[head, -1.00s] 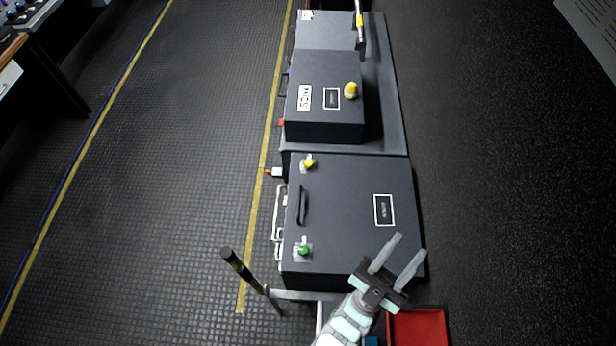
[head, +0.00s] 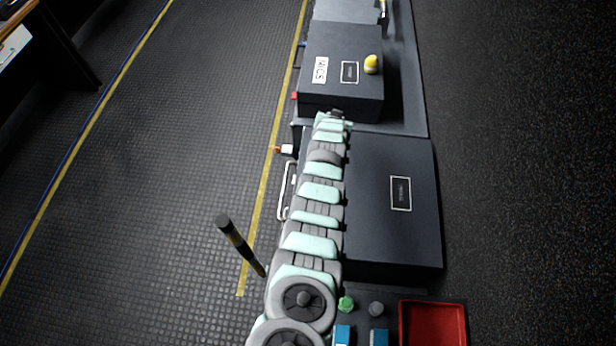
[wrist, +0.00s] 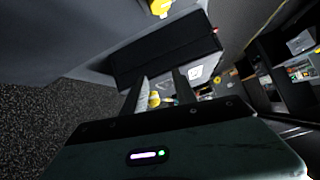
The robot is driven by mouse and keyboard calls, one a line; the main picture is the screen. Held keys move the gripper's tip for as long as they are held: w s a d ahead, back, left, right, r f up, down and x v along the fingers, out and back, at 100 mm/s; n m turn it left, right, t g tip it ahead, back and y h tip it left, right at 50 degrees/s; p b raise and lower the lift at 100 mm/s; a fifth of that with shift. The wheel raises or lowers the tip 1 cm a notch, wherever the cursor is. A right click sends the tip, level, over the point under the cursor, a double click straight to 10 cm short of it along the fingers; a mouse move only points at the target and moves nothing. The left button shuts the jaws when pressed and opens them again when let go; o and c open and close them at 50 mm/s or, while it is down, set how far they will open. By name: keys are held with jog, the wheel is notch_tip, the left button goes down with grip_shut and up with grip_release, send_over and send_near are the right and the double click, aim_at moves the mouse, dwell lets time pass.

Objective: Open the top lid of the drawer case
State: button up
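The near dark case (head: 395,245), which I take as the drawer case, has a flat top lid with a white-framed label (head: 401,193). The lid lies flat and looks shut. My arm covers the lid's left part, so the handle and the two latches there are hidden in the head view. My gripper (wrist: 162,92) is near the case's far left corner, beside the MICS case. Its two fingers stand apart in the wrist view. A small yellow part (wrist: 154,99) shows between them, perhaps the yellow latch; I cannot tell if they touch it.
The MICS case (head: 342,60) with a yellow knob (head: 371,64) stands just beyond. A striped post (head: 240,245) stands at left. A red tray (head: 432,322) and a green knob (head: 346,303) are at the near edge. The floor on both sides is open.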

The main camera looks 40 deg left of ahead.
jog(key=s+a+f+n+g+h+b, duration=0.1)
jog(key=s+a+f+g+h+b, duration=0.15)
jog(key=s, duration=0.35)
jog(key=s+d+r+n+g+h+b, duration=0.1)
jog(key=s+d+r+g+h, duration=0.15)
jog(key=s, duration=0.45)
jog(key=s+d+r+n+g+h+b, duration=0.1)
jog(key=s+d+g+h, duration=0.15)
jog(key=s, duration=0.35)
jog(key=f, duration=0.4)
jog(key=d+f, duration=0.1)
jog(key=f, duration=0.2)
jog(key=shift+w+b, duration=0.35)
jog(key=shift+b, duration=0.05)
jog(key=shift+w+d+f+b, duration=0.1)
jog(key=shift+w+f+b, duration=0.05)
jog(key=shift+f+b, duration=0.35)
jog(key=shift+w+d+f+b, duration=0.1)
jog(key=shift+f+b, duration=0.15)
jog(key=shift+f, duration=0.3)
jog(key=shift+d+f+b, duration=0.15)
jog(key=shift+f+b, duration=0.15)
jog(key=shift+f, duration=0.15)
jog(key=shift+c, duration=0.2)
grip_shut()
